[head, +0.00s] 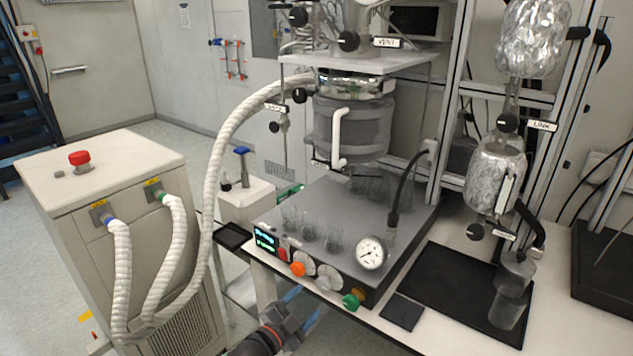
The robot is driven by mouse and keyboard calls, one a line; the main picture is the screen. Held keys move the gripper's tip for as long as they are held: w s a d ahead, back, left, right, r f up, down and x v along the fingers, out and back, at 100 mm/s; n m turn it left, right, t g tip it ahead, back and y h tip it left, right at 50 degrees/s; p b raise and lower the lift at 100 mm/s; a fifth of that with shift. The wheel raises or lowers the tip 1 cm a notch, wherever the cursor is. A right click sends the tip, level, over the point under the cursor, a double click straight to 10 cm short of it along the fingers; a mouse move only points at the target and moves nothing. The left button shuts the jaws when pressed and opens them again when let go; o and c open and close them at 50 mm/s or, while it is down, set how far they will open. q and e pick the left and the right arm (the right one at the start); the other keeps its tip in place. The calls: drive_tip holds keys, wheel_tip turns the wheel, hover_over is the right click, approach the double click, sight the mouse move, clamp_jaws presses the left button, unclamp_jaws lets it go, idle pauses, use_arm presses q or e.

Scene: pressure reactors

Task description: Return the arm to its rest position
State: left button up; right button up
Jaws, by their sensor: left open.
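My left gripper (305,304) is low in the head view, at the bottom middle. Its blue-tipped fingers are apart with nothing between them. It is in front of and below the front edge of the bench, near the side of the control unit (345,218), and appears clear of it. The dark wrist of my left arm (262,342) comes in from the bottom edge; the rest of that arm is out of view. My right gripper is not in view.
A white chiller cabinet (120,165) with a red button stands left, its ribbed hoses (222,150) running to the jacketed reactor (350,120). Small glass beakers (310,235) stand on the control unit. A black tray (465,285) and foil-wrapped vessels (495,175) are right.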

use_arm(q)
drive_tip(key=a+f+n+g+y, duration=0.6)
drive_tip(key=a+f+n+y, duration=0.35)
drive_tip(key=a+f, duration=0.5)
drive_tip(key=s+d+f+n+g, duration=0.1)
drive_tip(key=s+f+g, duration=0.1)
drive_tip(key=s+f, duration=0.5)
drive_tip(key=s+d+f+n+g, duration=0.1)
drive_tip(key=s+f+n+g, duration=0.1)
drive_tip(key=s+f, duration=0.6)
drive_tip(key=s+f+n+g, duration=0.1)
drive_tip(key=s+f+g, duration=0.2)
drive_tip(key=s+f, duration=0.5)
drive_tip(key=s, duration=1)
drive_tip(key=shift+s+d+f+n, duration=0.25)
drive_tip(key=shift+s+d+n, duration=0.1)
drive_tip(key=shift+d, duration=0.05)
